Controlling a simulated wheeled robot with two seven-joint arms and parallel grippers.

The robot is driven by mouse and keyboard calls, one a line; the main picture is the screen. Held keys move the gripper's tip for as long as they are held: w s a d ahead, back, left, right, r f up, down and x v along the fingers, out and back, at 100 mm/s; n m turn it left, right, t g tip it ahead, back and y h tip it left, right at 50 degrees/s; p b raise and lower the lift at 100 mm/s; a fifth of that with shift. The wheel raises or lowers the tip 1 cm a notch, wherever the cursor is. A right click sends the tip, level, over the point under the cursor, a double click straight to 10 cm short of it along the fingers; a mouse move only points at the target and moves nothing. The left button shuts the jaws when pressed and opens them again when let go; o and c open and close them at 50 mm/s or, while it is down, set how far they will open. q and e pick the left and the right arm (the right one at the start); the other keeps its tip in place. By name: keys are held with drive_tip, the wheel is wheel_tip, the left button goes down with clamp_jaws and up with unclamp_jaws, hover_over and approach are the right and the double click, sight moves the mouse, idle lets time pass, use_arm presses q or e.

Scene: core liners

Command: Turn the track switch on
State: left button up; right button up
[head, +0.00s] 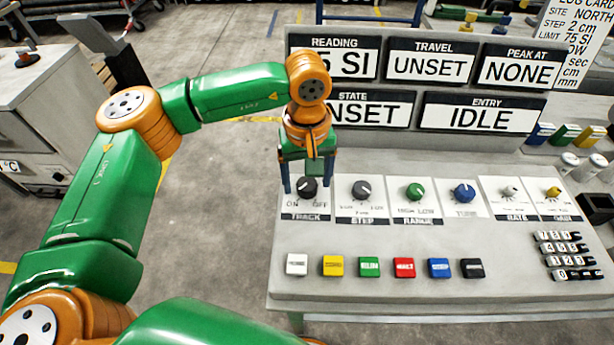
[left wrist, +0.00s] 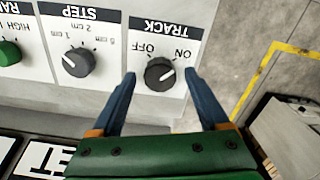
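The track switch is a dark round knob (head: 307,187) at the left end of the sloping panel, above the word TRACK, with ON to its left and OFF to its right. In the left wrist view the knob (left wrist: 159,75) appears upside down, with a white mark slanting across its face toward the ON side. My left gripper (head: 306,184) points down over it, open, with one blue finger on each side. In the left wrist view (left wrist: 160,75) a gap shows between each fingertip and the knob. My right gripper is not in view.
The step knob (head: 361,189) is the close neighbour on the right, then the green range knob (head: 415,191) and others. A row of coloured buttons (head: 369,267) lies nearer me. Display boards (head: 430,67) stand behind. Open floor lies left of the console.

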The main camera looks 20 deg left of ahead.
sight(307, 184)
use_arm(q)
wheel_tip(307, 184, up, 7)
drive_tip(key=shift+r+b, duration=0.1)
drive_tip(key=shift+b, duration=0.3)
